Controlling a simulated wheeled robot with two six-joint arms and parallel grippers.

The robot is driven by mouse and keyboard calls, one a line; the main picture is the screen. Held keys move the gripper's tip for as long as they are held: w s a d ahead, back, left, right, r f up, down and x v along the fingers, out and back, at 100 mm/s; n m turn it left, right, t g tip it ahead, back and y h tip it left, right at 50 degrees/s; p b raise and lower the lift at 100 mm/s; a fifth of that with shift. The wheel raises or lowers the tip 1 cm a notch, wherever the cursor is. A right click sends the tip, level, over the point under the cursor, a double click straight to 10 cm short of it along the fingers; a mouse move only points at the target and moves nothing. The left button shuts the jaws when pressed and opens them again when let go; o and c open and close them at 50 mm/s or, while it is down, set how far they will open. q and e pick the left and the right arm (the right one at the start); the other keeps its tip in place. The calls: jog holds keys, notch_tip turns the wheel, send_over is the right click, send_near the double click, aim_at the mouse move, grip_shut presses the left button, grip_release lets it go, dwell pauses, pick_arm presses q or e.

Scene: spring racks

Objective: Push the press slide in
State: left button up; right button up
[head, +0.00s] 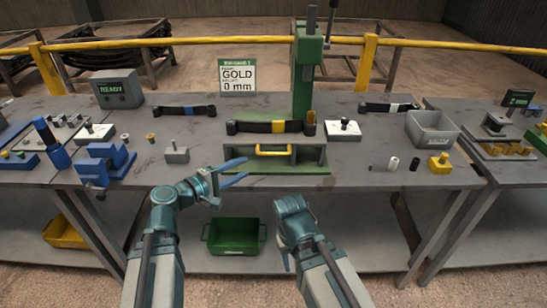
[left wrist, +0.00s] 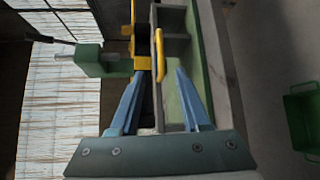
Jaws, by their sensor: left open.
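The press has a green column (head: 305,78) and a green base edge (head: 275,169) at the middle of the table. Its grey slide (head: 305,155) bears a yellow handle (head: 273,150); how far out the slide stands is hard to tell. The handle also shows in the left wrist view (left wrist: 160,55). A dark leaf spring with a yellow band (head: 275,127) lies just behind the handle. My left gripper (head: 246,170) is open and empty, left and in front of the handle, its blue fingers (left wrist: 160,75) pointing towards the press. My right gripper (head: 285,262) hangs low in front of the table, its jaws unclear.
A sign (head: 237,77) reads GOLD, 0 mm. A READY box (head: 117,88) stands at the back left. Blue fixtures (head: 105,160) are left, a grey bin (head: 432,128) and small parts right. A green crate (head: 234,236) sits on the lower shelf.

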aim_at(274, 154)
pick_arm(q)
jog(key=b+x, duration=0.2)
jog(key=x, duration=1.2)
jog(key=shift+s+f, duration=0.1)
jog(key=shift+s, duration=0.05)
grip_shut()
dwell(1.0)
